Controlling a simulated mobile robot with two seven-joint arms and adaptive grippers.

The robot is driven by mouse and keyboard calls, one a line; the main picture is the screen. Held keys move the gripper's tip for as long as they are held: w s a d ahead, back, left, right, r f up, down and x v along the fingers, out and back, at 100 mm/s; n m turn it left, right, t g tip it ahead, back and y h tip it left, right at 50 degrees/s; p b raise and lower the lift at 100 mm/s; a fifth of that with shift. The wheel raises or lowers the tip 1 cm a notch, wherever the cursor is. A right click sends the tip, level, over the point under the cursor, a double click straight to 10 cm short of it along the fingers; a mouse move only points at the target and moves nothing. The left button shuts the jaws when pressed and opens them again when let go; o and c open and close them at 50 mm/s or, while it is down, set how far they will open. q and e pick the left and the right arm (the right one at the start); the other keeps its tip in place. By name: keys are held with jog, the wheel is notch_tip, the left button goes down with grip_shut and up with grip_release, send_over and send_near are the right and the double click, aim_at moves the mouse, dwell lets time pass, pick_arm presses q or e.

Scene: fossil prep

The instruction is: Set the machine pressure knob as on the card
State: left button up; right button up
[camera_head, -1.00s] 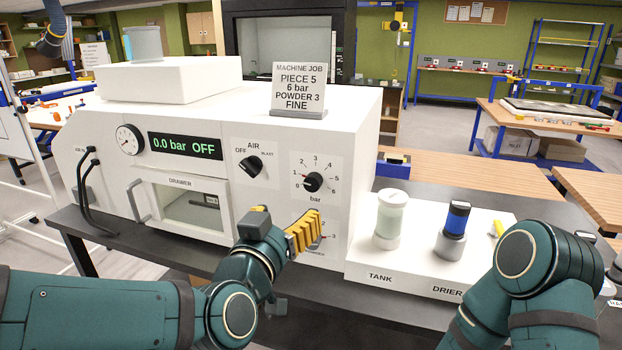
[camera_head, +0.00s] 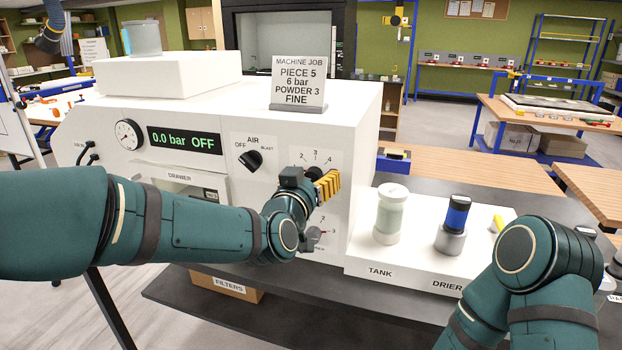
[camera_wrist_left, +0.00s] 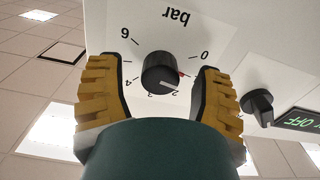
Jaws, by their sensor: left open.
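The card (camera_head: 299,82) on top of the machine reads "MACHINE JOB, PIECE 5, 6 bar, POWDER 3, FINE". The pressure knob (camera_wrist_left: 161,73) is black, on a white bar dial upside down in the left wrist view. A pale line shows on its lower right; I cannot tell its exact setting. In the head view my left gripper (camera_head: 322,180) covers most of the dial. My left gripper is open, with its yellow fingers (camera_wrist_left: 160,95) on either side of the knob and gaps between. The display (camera_head: 184,142) reads "0.0 bar OFF". My right gripper is out of view.
The AIR knob (camera_head: 251,158) is left of the bar dial, and the powder knob (camera_head: 314,233) is below it, close under my left wrist. A tank (camera_head: 390,217) and a drier (camera_head: 453,227) stand on the white ledge to the right.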

pick_arm(q)
grip_shut()
